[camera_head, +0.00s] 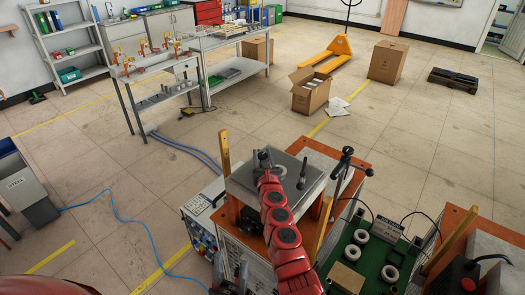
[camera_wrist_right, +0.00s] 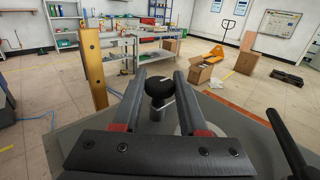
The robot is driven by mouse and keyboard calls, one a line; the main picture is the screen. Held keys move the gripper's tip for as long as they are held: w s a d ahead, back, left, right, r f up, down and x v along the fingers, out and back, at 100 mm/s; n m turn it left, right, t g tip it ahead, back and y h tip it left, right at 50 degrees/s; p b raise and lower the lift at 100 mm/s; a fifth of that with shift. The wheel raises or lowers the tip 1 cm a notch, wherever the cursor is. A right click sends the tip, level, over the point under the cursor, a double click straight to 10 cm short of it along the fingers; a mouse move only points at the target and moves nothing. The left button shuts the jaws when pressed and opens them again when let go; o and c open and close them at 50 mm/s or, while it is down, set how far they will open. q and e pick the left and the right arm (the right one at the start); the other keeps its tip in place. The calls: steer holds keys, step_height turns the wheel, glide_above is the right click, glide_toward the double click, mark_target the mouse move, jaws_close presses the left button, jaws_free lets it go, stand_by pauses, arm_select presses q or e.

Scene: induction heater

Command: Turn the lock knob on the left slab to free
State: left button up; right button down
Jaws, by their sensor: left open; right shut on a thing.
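The left slab (camera_head: 240,180) is a grey plate on top of an orange-framed machine in the head view. Its lock knob (camera_wrist_right: 160,87) is black and round with a light mark on top, on a metal stem in the right wrist view. My right gripper (camera_head: 264,157) reaches over the slab with the red arm. In the wrist view its fingers stand on both sides of the knob, shut on it. The knob's grip contact is partly hidden by the fingers. My left gripper (camera_head: 235,281) is low in the head view, open, in front of the machine and apart from the slab.
A black handle (camera_head: 303,170) stands on the slab right of my right gripper. A second black-topped post (camera_head: 347,154) stands farther right. Wooden uprights (camera_head: 224,152) flank the machine. A green tray (camera_head: 360,238) with rings lies at right.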

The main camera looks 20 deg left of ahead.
steer(key=c, duration=0.5)
jaws_free()
steer(key=shift+s+d+r+p, duration=0.1)
steer(key=shift+s+d+p, duration=0.05)
steer(key=shift+s+p, duration=0.35)
steer(key=p+v, duration=0.5)
steer(key=v, duration=0.2)
steer(key=shift+s+d, duration=0.1)
steer(key=shift+d, duration=0.05)
steer(key=v, duration=0.7)
steer(key=shift+s+d, duration=0.2)
steer(key=shift+s, duration=0.1)
steer(key=shift+s+d, duration=0.25)
steer(key=shift+s, duration=0.45)
